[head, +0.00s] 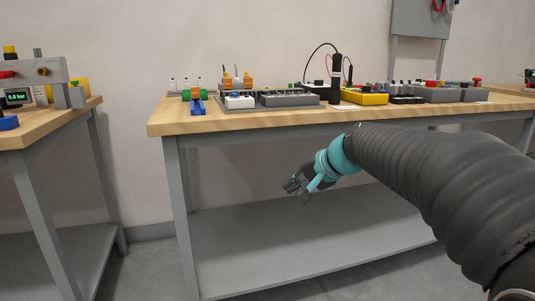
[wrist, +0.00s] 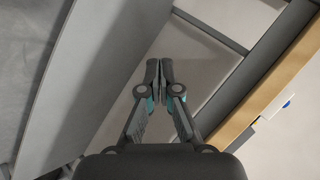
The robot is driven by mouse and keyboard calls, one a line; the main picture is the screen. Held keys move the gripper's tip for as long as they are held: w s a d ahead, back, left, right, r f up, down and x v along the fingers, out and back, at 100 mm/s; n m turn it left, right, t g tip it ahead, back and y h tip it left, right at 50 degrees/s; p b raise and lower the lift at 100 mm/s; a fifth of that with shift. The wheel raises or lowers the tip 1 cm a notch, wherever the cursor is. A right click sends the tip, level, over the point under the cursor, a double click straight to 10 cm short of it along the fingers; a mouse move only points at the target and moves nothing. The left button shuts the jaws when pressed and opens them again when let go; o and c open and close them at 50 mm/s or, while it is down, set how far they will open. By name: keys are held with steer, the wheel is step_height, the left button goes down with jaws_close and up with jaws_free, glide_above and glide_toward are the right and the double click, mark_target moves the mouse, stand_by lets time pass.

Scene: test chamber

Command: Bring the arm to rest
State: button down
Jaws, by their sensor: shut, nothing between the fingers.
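My gripper (head: 296,187) hangs in front of the workbench, below its wooden top and above its lower shelf in the head view. In the wrist view my gripper (wrist: 159,72) has its two fingertips together with nothing between them. My dark sleeved arm reaches in from the right, with teal parts near the wrist. The gripper appears apart from the bench (head: 215,124) and the shelf (head: 260,258).
Several devices stand on the bench top, among them a yellow box (head: 366,97), a grey tray (head: 290,98) and a blue-and-green fixture (head: 196,101). A second bench (head: 48,127) stands at the left, with a gap between. The lower shelf looks bare.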

steer(key=s+d+f+n+h+p, duration=0.1)
steer(key=s+d+f+h, duration=0.1)
steer(key=s, duration=0.8)
steer(key=s+d+f+n+g+h+p, duration=0.1)
steer(key=s+d+f, duration=0.3)
steer(key=s, duration=0.6)
steer(key=s+d+f+n+h+p, duration=0.1)
steer(key=s+d+f+n+h, duration=0.2)
steer(key=s, duration=0.7)
steer(key=shift+s+d+g+h, duration=0.15)
steer(key=shift+d+g+h, duration=0.15)
steer(key=shift+g, duration=0.1)
